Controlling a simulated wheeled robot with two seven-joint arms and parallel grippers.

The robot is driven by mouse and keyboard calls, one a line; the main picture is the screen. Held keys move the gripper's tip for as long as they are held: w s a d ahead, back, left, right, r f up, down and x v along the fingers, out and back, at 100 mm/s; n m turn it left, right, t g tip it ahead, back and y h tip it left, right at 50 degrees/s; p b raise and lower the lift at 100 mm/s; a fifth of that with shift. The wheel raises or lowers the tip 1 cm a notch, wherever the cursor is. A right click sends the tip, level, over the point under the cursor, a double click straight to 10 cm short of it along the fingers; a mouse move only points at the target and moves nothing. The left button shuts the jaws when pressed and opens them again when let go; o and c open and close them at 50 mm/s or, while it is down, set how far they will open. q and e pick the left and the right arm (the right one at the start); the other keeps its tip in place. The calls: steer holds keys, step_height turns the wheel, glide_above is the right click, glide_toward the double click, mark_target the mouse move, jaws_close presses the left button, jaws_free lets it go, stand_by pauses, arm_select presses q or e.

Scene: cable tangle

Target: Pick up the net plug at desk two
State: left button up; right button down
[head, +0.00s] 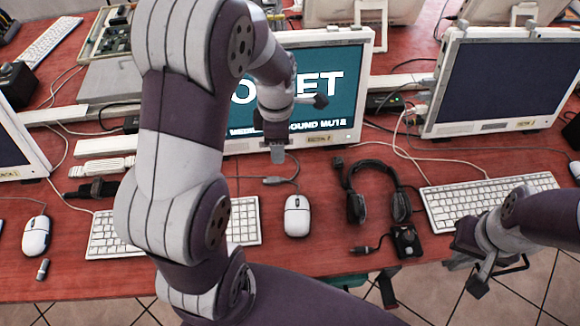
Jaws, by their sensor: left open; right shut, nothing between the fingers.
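I cannot tell for sure which cable end is the net plug. A small grey cable end (273,181) lies on the red desk just below my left gripper (299,128), which is open and empty in front of the lit monitor (330,85). A black plug (362,250) on a short cable lies at the desk's front, left of a small black box (406,241). A dark plug (92,188) lies at the left beside a white adapter (103,167). My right gripper (482,284) is shut and empty at the desk's front right edge. My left arm hides part of the desk.
A black headset (372,190) and a white mouse (297,216) stand in the middle. White keyboards (243,220) lie partly behind my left arm and at the right (470,201). Another monitor (505,85) stands at right. Loose cables cross the desk.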

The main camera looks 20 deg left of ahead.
mark_target(279, 179)
arm_select(q)
steer(key=shift+n, duration=0.6)
steer(key=f, duration=0.4)
steer(key=f+b, duration=0.1)
steer(key=f, duration=0.7)
steer(key=shift+s+d, duration=0.1)
steer(key=shift+s, duration=0.25)
steer(key=shift+w+f, duration=0.15)
steer(key=shift+f, duration=0.15)
steer(key=shift+r, duration=0.1)
jaws_close()
